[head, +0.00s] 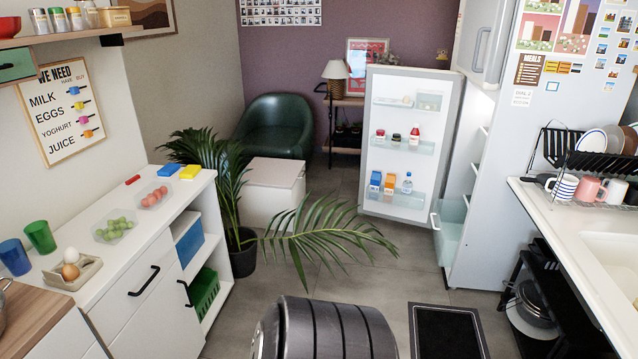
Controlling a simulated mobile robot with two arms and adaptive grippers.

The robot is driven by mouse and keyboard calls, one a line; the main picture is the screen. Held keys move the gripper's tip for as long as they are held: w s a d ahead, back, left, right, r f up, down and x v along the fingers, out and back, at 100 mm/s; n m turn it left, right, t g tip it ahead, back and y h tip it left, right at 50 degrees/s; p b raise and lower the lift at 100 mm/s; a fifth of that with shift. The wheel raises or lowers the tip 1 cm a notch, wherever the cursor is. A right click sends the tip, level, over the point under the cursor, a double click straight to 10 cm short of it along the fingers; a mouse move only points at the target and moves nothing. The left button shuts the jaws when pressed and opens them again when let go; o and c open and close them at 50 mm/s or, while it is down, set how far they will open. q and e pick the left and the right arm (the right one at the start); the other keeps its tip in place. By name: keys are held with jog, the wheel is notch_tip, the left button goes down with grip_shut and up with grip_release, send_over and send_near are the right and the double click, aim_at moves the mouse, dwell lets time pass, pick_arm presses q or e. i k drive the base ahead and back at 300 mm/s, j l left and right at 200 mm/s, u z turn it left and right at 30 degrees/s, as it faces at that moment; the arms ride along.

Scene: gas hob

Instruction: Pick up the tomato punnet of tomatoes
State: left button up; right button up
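A clear punnet holding round red tomatoes (152,196) sits on the white counter at the left, toward its far end. A second clear punnet with round green items (115,227) sits nearer on the same counter, a little to the left. The two punnets appear apart. Neither of my grippers shows in the head view, so their state cannot be seen.
The white counter (75,258) also bears a blue cup (14,257), a green cup (40,237), an egg holder (73,274) and yellow and blue blocks. Palm leaves (335,232) spread beside it. The fridge door (408,185) stands open. Grey floor lies between.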

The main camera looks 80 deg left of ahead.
aim_at(154, 194)
jog(key=u, duration=3.9)
